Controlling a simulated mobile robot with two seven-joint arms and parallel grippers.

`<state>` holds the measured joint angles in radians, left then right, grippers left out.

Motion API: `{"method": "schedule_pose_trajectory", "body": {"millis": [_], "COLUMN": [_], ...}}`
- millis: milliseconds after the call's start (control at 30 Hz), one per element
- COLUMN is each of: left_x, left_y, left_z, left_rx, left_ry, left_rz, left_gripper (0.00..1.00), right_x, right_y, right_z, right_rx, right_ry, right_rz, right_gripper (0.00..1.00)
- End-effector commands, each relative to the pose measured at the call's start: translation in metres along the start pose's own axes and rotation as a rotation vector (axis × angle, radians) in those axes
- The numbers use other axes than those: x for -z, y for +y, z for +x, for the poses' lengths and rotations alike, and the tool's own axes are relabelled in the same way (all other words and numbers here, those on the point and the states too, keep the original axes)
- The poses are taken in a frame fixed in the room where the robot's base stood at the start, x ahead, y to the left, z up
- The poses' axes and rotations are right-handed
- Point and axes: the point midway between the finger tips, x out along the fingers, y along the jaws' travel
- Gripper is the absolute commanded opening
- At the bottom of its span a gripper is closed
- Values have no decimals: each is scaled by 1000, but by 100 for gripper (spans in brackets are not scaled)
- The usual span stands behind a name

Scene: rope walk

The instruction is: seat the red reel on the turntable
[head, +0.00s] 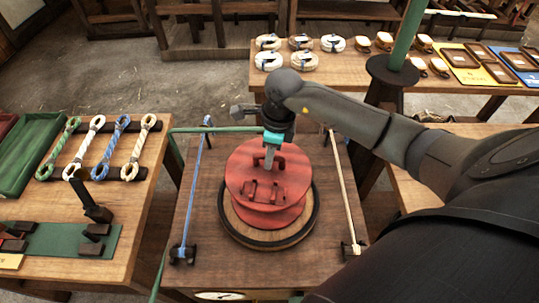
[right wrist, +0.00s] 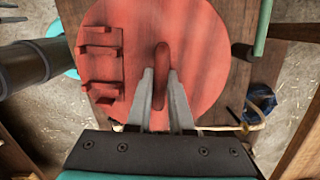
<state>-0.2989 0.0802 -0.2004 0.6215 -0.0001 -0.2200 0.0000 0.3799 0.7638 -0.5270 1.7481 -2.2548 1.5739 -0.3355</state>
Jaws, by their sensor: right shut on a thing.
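The red reel (head: 240,180) is a round spool with two flanges and raised red brackets on its top. It shows large in the right wrist view (right wrist: 205,60). My right gripper (head: 271,160) is shut on the upright red handle (right wrist: 161,62) on the reel's top flange. The turntable (head: 268,240), a pale wooden disc with a black rim, is under the reel, and its near part shows. The reel hides the turntable's middle and far part. I cannot tell whether the reel touches the disc or hangs just above it. My left gripper is not in view.
A blue rope (head: 192,195) runs along the table's left side and a pale rope (head: 343,190) along its right, on dark holders. A left table (head: 130,205) carries rope hanks and a green tray (head: 28,150). A green post (head: 408,35) stands back right.

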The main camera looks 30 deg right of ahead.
Motion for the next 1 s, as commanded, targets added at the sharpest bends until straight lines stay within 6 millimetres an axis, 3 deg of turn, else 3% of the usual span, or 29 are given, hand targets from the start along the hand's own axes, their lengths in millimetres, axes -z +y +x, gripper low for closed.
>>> {"method": "schedule_pose_trajectory", "body": {"millis": [267,300,600,1000], "left_x": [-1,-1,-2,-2], "left_y": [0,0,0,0], "left_z": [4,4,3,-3], "left_rx": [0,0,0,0], "left_ry": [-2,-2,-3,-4], "left_rz": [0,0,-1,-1], "left_gripper": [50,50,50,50], "right_x": [0,-1,0,0], "right_y": [-1,-1,0,0], "right_z": [3,2,3,-4], "right_rx": [2,2,1,-1], "right_ry": [-4,-4,-1,1], "right_rz": [0,0,0,0], "right_gripper": [0,23,54,54]}}
